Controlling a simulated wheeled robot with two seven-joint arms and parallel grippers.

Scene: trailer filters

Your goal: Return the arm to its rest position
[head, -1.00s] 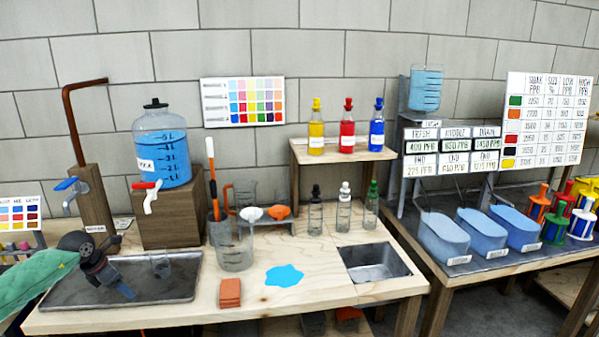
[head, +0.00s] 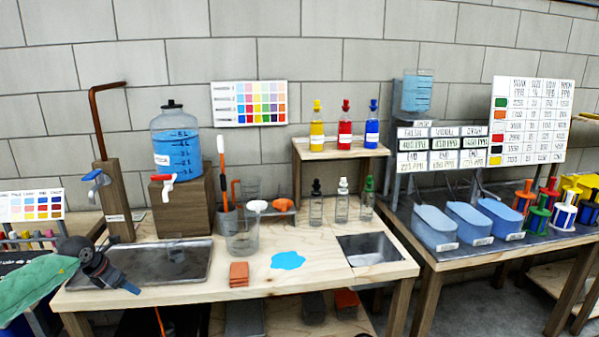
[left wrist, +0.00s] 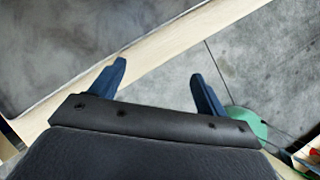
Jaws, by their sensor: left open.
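My left gripper (head: 122,281) comes in from the left on a green-sleeved arm (head: 40,279) and is over the front left corner of the wooden bench, by the dark metal tray (head: 185,277). In the left wrist view its two blue fingers (left wrist: 160,85) are spread apart with nothing between them. The bench's pale front edge (left wrist: 165,50) and grey floor lie beyond the fingers. My right gripper is not in view.
Floor is open in front.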

